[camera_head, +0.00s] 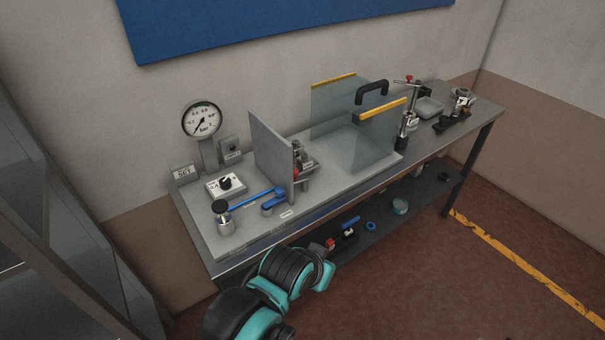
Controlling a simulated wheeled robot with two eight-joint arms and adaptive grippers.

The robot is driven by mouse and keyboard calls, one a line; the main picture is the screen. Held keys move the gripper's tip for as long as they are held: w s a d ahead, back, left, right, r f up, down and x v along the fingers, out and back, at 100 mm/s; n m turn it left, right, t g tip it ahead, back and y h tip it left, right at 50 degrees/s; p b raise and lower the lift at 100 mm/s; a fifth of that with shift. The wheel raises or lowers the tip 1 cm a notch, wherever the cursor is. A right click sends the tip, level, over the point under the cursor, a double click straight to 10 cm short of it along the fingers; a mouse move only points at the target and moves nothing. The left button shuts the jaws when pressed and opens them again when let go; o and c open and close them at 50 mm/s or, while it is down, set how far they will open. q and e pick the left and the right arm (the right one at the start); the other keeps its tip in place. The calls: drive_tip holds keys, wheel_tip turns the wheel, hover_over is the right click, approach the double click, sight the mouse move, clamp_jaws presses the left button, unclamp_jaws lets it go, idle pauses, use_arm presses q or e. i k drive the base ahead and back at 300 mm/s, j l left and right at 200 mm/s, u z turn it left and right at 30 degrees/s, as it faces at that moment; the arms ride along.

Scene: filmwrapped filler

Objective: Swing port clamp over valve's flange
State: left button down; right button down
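A metal fitting with a red part (302,168) sits against the right face of an upright grey plate (268,152) on the bench. It is small, and I cannot make out a clamp or a valve flange on it for sure. A metal stand with a red-tipped cross handle (409,110) rises farther right. One teal and black arm of mine reaches in at the bottom, below the bench's front edge. No gripper fingers can be made out.
A clear guard (338,122) with yellow edges and a black handle stands mid-bench. A gauge (201,120), a knob box (226,185), a metal cylinder (223,218) and a blue lever (252,199) are at the left. Small parts lie on the lower shelf (385,225).

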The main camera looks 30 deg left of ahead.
sight(304, 179)
drive_tip(key=u, duration=1.5)
drive_tip(key=i, duration=0.45)
drive_tip(key=l+u, duration=0.05)
